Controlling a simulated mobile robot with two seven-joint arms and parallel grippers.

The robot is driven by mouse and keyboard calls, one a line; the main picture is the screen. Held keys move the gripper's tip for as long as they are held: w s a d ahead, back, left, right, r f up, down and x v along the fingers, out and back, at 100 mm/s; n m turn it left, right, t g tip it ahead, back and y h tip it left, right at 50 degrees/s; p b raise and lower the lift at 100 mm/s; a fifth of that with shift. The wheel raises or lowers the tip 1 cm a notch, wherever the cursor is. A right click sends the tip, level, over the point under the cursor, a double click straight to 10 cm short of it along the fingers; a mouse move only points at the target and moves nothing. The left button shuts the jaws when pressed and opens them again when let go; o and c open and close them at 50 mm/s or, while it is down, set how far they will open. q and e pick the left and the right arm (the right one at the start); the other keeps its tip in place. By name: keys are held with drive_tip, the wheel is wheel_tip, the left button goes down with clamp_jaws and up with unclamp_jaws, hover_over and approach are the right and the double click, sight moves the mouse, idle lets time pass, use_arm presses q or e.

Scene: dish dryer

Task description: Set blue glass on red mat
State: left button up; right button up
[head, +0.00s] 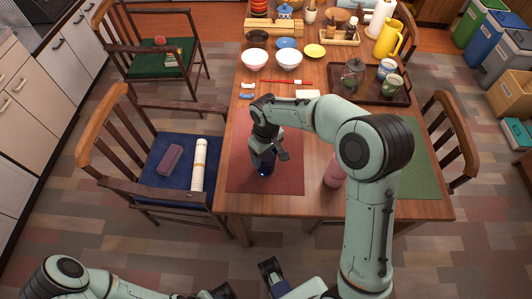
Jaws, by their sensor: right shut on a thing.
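The red mat (287,182) lies on the front left of the wooden table. My right gripper (269,155) is over this mat, pointing down, and is shut on the dark blue glass (265,170). The gripper hides the upper part of the glass. The glass looks upright over the mat, but I cannot tell if its base touches it. My left arm comes in low at the left, and dark parts show near the bottom edge. I cannot make out its jaws clearly.
A pink cup or bottle (333,177) stands right of the red mat, partly behind my right arm. A green mat (420,165) lies at the right. A tray (345,77) with a jar and mugs, and bowls (255,59), stand farther back. Chairs flank the table.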

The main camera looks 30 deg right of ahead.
drive_tip(key=o, duration=1.5)
drive_tip(key=shift+f, duration=0.1)
wheel_tip(320, 180, up, 12)
drive_tip(key=p, duration=0.1)
drive_tip(key=shift+r+p, duration=0.2)
drive_tip(key=shift+p, duration=0.2)
